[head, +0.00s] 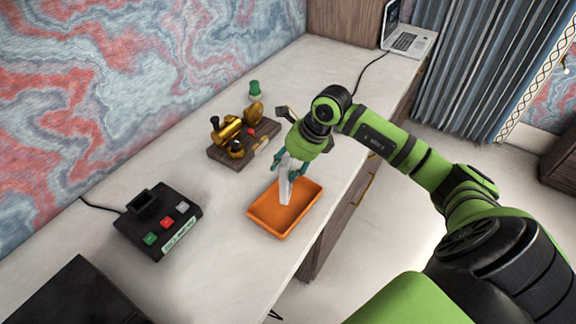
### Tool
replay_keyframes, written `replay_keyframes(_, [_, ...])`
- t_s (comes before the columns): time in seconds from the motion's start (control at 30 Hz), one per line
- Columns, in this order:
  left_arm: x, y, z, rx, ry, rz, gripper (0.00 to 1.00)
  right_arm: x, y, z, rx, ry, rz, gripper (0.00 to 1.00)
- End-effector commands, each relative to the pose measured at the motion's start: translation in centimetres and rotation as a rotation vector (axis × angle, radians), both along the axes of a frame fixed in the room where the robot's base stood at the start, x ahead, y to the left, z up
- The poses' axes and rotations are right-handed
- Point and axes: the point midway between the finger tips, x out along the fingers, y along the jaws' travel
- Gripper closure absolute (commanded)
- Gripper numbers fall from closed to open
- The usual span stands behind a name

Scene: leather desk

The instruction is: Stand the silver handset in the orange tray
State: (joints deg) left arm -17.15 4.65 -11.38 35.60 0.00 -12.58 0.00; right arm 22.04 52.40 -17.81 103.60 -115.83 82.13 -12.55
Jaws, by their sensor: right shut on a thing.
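The silver handset (284,191) is long and narrow and points downward, roughly upright with a slight tilt. My right gripper (290,172) is shut on its upper part from above. The handset's lower end is over or in the orange tray (264,223); I cannot tell whether it touches the tray floor. The tray is shallow and rectangular and lies near the front edge of the desk. The gripper hides the handset's top. My left gripper is not in view.
A wooden board with brass parts (230,151) sits behind the tray. A green-capped item (255,90) stands farther back. A black button box (157,222) is at left, a laptop (407,42) at the far end. Desk between box and tray is clear.

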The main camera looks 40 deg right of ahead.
Motion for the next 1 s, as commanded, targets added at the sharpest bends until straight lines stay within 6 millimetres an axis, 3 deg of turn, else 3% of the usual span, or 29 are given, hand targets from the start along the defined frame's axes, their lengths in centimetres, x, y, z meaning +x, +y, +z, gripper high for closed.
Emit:
replay_keyframes(0.2, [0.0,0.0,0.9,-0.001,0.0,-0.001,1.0,0.0,0.0,-1.9,0.001,-0.002,0.0,1.0])
replay_keyframes(0.5, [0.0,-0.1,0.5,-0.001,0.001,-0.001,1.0,0.0,0.0,-2.3,0.0,-0.002,0.0,1.0])
replay_keyframes(0.53, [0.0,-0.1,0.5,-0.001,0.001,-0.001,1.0,0.0,0.0,-2.3,0.001,-0.001,0.0,0.66])
replay_keyframes(0.6, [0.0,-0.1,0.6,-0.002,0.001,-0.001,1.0,0.0,0.0,-2.2,0.001,-0.001,0.0,0.38])
replay_keyframes(0.63, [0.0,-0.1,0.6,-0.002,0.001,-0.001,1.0,0.0,0.0,-2.2,0.001,-0.001,0.0,0.29])
replay_keyframes(1.0, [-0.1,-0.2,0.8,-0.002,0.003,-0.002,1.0,0.0,0.0,-1.9,0.001,-0.001,0.0,0.29])
